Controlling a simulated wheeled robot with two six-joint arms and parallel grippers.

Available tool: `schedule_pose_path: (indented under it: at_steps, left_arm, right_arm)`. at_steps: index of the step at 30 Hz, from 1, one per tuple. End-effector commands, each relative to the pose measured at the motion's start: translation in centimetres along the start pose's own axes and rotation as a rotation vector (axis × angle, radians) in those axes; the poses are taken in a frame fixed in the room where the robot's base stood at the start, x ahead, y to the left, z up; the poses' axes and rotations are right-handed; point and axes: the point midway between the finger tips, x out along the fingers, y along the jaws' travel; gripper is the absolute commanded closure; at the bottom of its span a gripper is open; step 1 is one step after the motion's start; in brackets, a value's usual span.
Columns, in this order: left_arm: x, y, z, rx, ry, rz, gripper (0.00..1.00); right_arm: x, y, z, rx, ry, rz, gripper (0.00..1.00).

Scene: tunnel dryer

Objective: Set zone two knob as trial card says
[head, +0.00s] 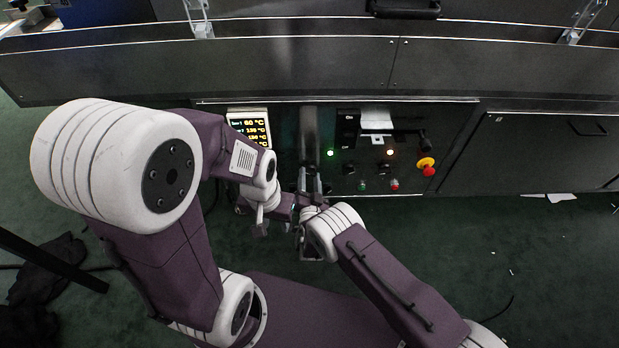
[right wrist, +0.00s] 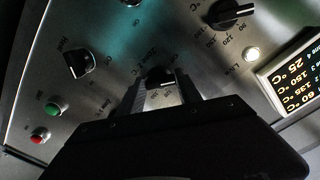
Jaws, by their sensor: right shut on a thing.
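The zone two knob (right wrist: 160,76) is dark and sits on the grey control panel, with a "Zone 2 °C" label beside it in the right wrist view. My right gripper (right wrist: 164,90) is shut on this knob, one finger on each side. In the head view my right gripper (head: 312,182) is at the panel's lower left and hides the knob. The knob's pointer and most of its scale are covered, so its setting cannot be read. My left gripper (head: 262,216) is lower, away from the panel, and its jaws are unclear. A white card (head: 377,119) is on the panel, its writing unreadable.
Another black knob (right wrist: 232,12) with a temperature scale is nearby. A further knob (right wrist: 80,65), a green button (right wrist: 53,110) and a red button (right wrist: 41,135) are on the panel. A lit display (head: 250,128) and a red emergency stop (head: 427,166) flank the controls.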

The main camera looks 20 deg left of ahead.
Motion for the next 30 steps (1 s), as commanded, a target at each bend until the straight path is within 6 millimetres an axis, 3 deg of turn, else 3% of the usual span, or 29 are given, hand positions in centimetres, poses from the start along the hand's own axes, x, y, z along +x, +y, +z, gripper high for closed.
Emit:
schedule_pose_path:
  at_steps: [20,21,23,30]
  left_arm:
    - [0.03,0.0,0.0,0.0,0.0,0.0,0.64]
    - [0.03,0.0,0.0,0.0,0.0,0.0,0.64]
    - [0.03,0.0,0.0,0.0,0.0,0.0,0.64]
    - [0.02,0.0,0.0,0.0,0.0,0.0,0.64]
  right_arm:
    - [-0.1,0.14,0.16,-0.063,-0.004,0.002,1.0]
    - [-0.1,0.14,0.16,-0.063,-0.004,0.002,0.56]
    - [-0.1,0.14,0.15,-0.063,-0.004,0.002,0.4]
    - [-0.04,0.07,0.07,-0.061,-0.002,0.001,0.37]
